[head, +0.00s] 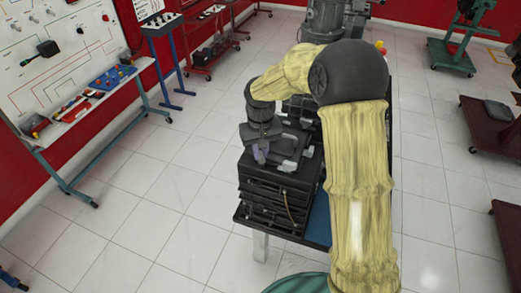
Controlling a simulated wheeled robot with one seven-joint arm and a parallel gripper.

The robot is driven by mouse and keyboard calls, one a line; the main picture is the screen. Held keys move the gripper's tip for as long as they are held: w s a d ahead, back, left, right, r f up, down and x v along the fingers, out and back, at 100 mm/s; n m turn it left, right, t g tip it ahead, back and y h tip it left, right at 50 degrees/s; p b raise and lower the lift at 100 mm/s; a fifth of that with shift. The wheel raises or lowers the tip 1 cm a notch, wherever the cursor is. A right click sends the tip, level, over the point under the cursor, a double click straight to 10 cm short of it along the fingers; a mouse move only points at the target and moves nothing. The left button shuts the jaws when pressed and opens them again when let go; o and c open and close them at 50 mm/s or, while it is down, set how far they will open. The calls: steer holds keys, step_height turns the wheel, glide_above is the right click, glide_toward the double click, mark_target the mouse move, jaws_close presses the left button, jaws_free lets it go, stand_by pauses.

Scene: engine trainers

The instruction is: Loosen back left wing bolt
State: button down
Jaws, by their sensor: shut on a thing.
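A black, ribbed engine unit (277,197) stands on a dark cart in the middle of the head view, with a grey part (290,166) on its top. My gripper (261,155) points down at the back left of the unit's top. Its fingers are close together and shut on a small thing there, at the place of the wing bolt. The bolt itself is hidden by the fingers and too small to make out. My yellow-sleeved arm covers the right side of the unit.
The cart has a blue top (318,222). A blue stand (168,60) and a teal-legged bench (85,140) line the left wall. A dark red cart (487,125) stands at right. The tiled floor left of the cart is clear.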

steer(key=shift+n, duration=0.4)
steer(key=n, duration=0.4)
steer(key=shift+a+r+p, duration=0.1)
steer(key=shift+a+p, duration=0.05)
steer(key=shift+p, duration=0.15)
steer(key=n+p, duration=0.1)
steer(key=n, duration=0.4)
steer(key=shift+n, duration=0.4)
steer(key=c, duration=1.4)
jaws_free()
steer(key=shift+s, duration=0.1)
step_height(320, 180, up, 17)
steer(key=b, duration=0.4)
steer(key=shift+r, duration=0.2)
steer(key=shift+f, duration=0.1)
